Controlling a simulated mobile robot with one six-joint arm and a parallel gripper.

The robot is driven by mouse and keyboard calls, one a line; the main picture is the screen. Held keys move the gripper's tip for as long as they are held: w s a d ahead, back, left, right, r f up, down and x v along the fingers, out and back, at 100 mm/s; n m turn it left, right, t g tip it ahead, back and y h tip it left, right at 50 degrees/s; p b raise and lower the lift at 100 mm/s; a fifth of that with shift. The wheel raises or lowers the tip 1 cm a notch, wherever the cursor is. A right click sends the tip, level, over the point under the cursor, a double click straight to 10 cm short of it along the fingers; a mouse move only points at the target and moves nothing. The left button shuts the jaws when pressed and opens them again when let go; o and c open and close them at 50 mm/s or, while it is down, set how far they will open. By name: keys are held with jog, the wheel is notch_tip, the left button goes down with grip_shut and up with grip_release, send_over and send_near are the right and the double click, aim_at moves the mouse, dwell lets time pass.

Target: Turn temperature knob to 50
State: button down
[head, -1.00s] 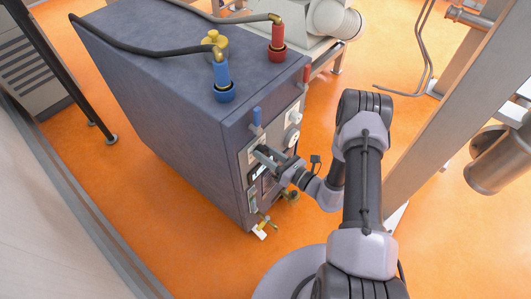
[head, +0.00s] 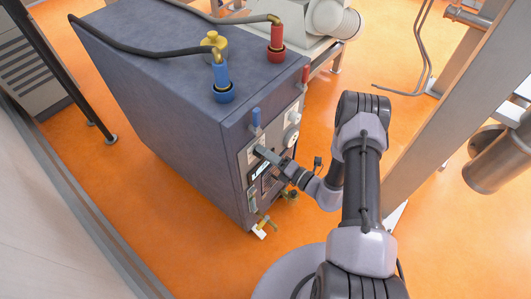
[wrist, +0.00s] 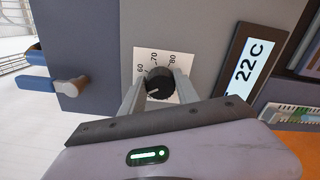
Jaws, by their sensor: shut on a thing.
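The temperature knob (wrist: 160,83) is round and black, on a white dial plate (wrist: 142,54) on the grey panel. The plate's marks 60, 70 and 80 show in the wrist view; its lower part is hidden behind my gripper. My gripper (wrist: 159,88) is shut on the knob, one finger on each side. In the head view my gripper (head: 262,153) reaches the cabinet's front panel and hides the knob. The knob's exact pointer setting is too small to tell. The display (wrist: 248,71) beside it reads 22 C.
The grey-blue cabinet (head: 150,80) has blue and red hose fittings on top. A blue-handled lever (wrist: 60,85) sticks out left of the knob in the wrist view. Brass valves (head: 264,222) stick out low on the front. Orange floor (head: 180,255) is open in front.

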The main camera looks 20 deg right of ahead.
jog(key=shift+m, duration=0.6)
jog(key=shift+f+m, duration=0.1)
jog(key=shift+m, duration=0.2)
jog(key=c, duration=0.9)
grip_release()
jog(key=shift+s, duration=0.1)
jog(key=p+v, duration=0.3)
jog(key=v, duration=1.4)
jog(key=shift+d, duration=0.15)
jog(key=shift+s, duration=0.1)
